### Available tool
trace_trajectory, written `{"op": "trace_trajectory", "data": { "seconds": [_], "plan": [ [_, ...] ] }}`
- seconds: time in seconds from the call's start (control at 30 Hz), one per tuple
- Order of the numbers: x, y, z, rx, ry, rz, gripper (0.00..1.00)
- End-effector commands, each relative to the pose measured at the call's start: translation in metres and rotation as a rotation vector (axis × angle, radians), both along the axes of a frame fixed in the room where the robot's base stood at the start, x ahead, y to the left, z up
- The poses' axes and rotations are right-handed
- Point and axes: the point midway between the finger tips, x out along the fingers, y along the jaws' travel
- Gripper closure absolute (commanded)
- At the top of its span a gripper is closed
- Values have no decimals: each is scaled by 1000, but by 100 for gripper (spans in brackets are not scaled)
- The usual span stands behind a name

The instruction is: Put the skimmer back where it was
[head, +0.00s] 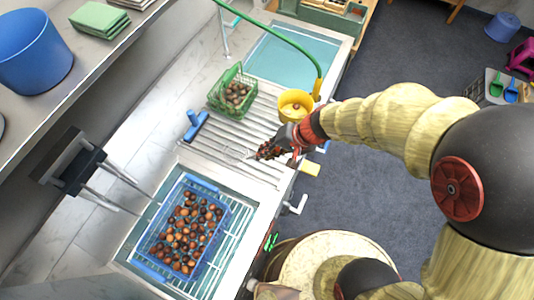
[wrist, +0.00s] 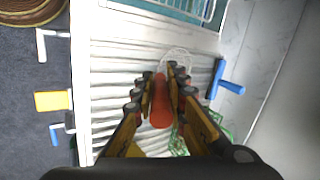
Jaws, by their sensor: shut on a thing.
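My gripper (head: 268,152) is over the ribbed white drainboard (head: 214,150) between the two basins. It is shut on the skimmer's red handle, which shows between the fingers in the wrist view (wrist: 160,108). The skimmer (wrist: 176,55) has a pale wire head that points away from my gripper. In the head view its wire head (head: 234,153) is faint against the ribs. I cannot tell whether the skimmer touches the drainboard.
A blue crate of chestnuts (head: 224,222) stands in the near basin. A green basket (head: 216,101) with chestnuts and a yellow pot (head: 286,110) stand beyond my gripper. A blue squeegee-like tool (head: 196,126) lies to the left. A green hose (head: 290,42) arches above.

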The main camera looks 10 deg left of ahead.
Motion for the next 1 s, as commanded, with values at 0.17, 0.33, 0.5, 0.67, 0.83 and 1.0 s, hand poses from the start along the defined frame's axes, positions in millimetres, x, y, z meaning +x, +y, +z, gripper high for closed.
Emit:
{"op": "trace_trajectory", "data": {
  "seconds": [0.17,0.33,0.5,0.67,0.83,1.0],
  "plan": [
    [1,0,-4,1,-3,-1,100],
    [1,0,-5,1,-2,0,100],
    [1,0,-7,0,-2,0,82],
    [1,0,-6,1,-2,0,72],
    [1,0,-6,1,-2,0,68],
    [1,0,-6,1,-2,0,68]
  ]
}}
